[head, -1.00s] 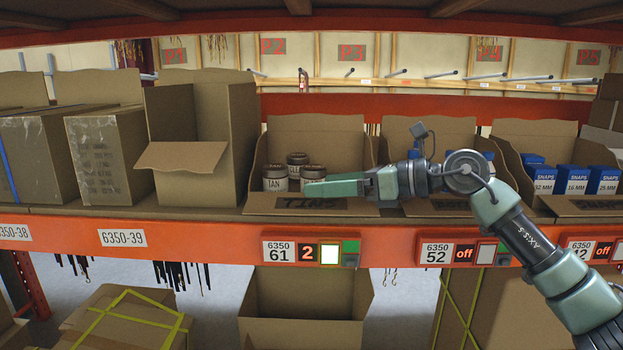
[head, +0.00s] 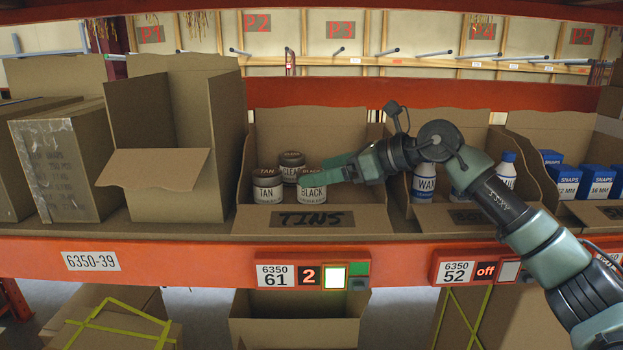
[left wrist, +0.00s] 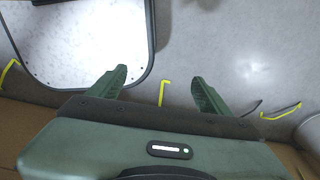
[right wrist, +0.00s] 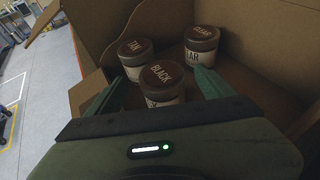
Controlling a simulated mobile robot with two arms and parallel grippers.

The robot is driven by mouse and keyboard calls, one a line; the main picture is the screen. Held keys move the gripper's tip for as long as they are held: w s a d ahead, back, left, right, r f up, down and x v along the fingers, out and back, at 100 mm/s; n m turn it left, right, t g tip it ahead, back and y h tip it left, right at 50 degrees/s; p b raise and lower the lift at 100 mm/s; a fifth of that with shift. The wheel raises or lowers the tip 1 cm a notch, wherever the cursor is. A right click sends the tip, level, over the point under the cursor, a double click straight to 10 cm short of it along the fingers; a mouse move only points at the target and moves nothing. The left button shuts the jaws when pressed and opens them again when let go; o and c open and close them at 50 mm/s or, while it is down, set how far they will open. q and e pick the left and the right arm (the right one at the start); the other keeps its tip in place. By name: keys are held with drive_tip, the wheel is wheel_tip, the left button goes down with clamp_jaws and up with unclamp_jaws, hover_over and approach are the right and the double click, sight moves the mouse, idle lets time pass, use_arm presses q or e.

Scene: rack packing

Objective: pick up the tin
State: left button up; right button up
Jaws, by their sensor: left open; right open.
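Three tins with brown lids stand upright in an open cardboard bin marked TINS (head: 312,219). In the head view the TAN tin (head: 267,189) is at left, the CLEAR tin (head: 291,166) behind, and the BLACK tin (head: 311,188) at right. In the right wrist view the BLACK tin (right wrist: 162,82) is nearest, between the open fingers of my right gripper (right wrist: 163,88); whether they touch it I cannot tell. The TAN tin (right wrist: 135,52) and the CLEAR tin (right wrist: 201,42) stand beyond it. My left gripper (left wrist: 160,88) is open and empty, over a grey floor.
The bin's side walls and low front lip enclose the tins. A tall open carton (head: 172,140) stands left of it. A bin with WAX bottles (head: 424,185) and blue SNAPS boxes (head: 595,180) are to the right. An orange shelf beam (head: 200,256) runs below.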

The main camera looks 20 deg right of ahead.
sight(312, 172)
drive_tip(key=p+x, duration=0.1)
drive_tip(key=x, duration=0.1)
drive_tip(key=shift+w+a, duration=0.2)
drive_tip(key=shift+w, duration=0.05)
drive_tip(key=shift+w+a+f, duration=0.2)
drive_tip(key=shift+f, duration=0.05)
drive_tip(key=c, duration=1.2)
drive_tip(key=shift+r, duration=0.1)
drive_tip(key=c, duration=0.4)
use_arm(q)
drive_tip(key=shift+w+d+r, duration=0.1)
drive_tip(key=shift+w+r, duration=0.9)
drive_tip(key=shift+r, duration=0.05)
use_arm(e)
drive_tip(key=shift+o, duration=0.2)
